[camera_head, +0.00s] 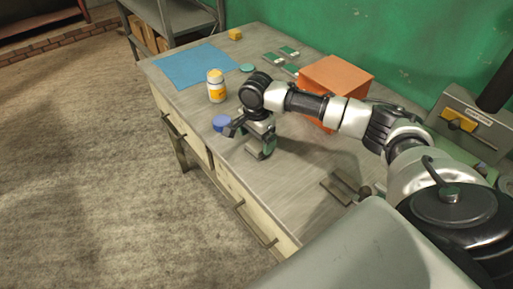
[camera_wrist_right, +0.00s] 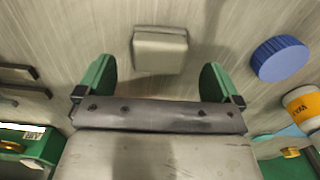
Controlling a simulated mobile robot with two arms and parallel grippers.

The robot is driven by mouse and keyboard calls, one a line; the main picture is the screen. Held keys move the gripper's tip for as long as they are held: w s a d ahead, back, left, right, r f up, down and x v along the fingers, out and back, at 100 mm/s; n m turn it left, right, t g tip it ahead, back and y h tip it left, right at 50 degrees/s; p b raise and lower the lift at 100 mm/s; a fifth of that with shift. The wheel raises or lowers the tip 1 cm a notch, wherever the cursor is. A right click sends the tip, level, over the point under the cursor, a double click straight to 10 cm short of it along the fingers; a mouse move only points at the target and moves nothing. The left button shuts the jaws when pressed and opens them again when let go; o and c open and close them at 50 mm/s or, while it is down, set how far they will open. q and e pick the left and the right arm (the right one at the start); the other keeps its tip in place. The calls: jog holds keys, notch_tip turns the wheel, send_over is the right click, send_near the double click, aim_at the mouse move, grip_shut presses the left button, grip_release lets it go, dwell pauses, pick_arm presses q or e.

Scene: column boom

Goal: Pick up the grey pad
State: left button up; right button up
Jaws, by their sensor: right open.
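The grey pad (camera_wrist_right: 160,50) is a small, light grey block with rounded edges, lying on the workbench in the right wrist view. My right gripper (camera_wrist_right: 157,80) is open, with its green fingertips apart on either side and nothing held. The pad lies just beyond the gap between the fingertips, apart from both. In the head view the right gripper (camera_head: 250,140) points down low over the bench near its front edge; I cannot make out the pad there. My left gripper is not in view.
A blue round lid (camera_head: 221,123) lies close beside the right gripper, with a yellow-labelled bottle (camera_head: 216,91) behind it. An orange box (camera_head: 335,75) stands behind the arm. Dark bars (camera_head: 340,190) lie to the right. A blue mat (camera_head: 190,68) lies toward the far end.

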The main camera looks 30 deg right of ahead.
aim_at(256, 145)
notch_tip(256, 145, down, 2)
jog(key=shift+s+f, duration=0.15)
jog(key=shift+f, duration=0.6)
jog(key=c, duration=0.5)
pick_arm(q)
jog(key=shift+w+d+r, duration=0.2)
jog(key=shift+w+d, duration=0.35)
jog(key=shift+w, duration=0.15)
pick_arm(e)
jog(key=c, duration=0.5)
